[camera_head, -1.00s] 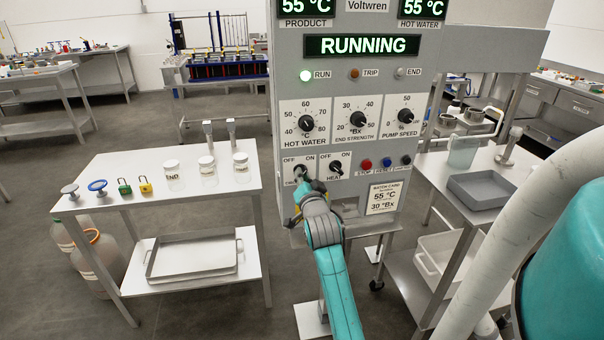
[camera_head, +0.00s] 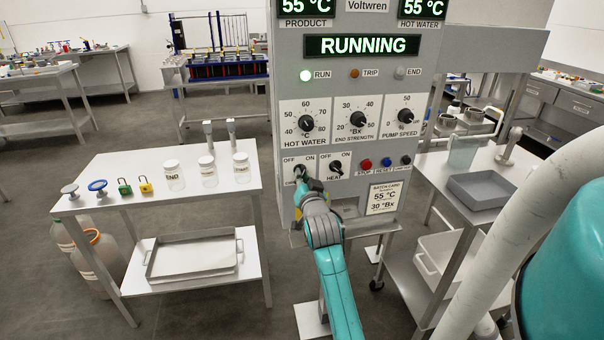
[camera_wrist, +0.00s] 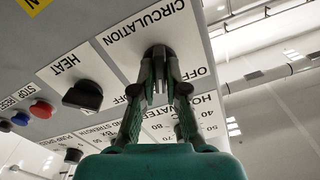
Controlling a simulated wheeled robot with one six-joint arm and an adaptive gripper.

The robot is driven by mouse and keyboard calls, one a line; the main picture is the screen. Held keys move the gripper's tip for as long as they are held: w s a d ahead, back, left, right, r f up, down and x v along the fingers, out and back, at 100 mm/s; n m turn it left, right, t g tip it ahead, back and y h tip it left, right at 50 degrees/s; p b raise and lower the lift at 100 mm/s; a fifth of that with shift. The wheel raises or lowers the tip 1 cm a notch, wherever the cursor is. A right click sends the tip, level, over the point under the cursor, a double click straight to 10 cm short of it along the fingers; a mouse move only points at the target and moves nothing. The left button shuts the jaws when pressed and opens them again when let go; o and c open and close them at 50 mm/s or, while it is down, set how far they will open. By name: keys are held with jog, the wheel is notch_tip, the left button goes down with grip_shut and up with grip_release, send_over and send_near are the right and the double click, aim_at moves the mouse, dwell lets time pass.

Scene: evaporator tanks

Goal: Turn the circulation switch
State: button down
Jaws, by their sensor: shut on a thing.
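The circulation switch (camera_wrist: 158,54) is a black knob on a white plate at the lower left of the grey control panel (camera_head: 290,80). In the head view the switch plate (camera_head: 291,160) reads OFF and ON, and my gripper (camera_head: 302,181) covers most of the knob. In the wrist view my gripper (camera_wrist: 160,84) has its two fingers around the knob, shut on it. The exact angle of the knob is hard to tell behind the fingers. The black HEAT switch (camera_wrist: 83,96) sits beside it, apart from my fingers; it also shows in the head view (camera_head: 336,167).
The display (camera_head: 362,46) reads RUNNING and the green RUN lamp (camera_head: 306,76) is lit. The STOP button (camera_head: 365,163) and other buttons are right of the HEAT switch. A table with jars (camera_head: 207,171) stands left, a cart with a grey tray (camera_head: 486,189) right.

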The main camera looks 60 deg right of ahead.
jog(key=shift+n, duration=0.9)
jog(key=shift+n, duration=1)
jog(key=shift+n, duration=1)
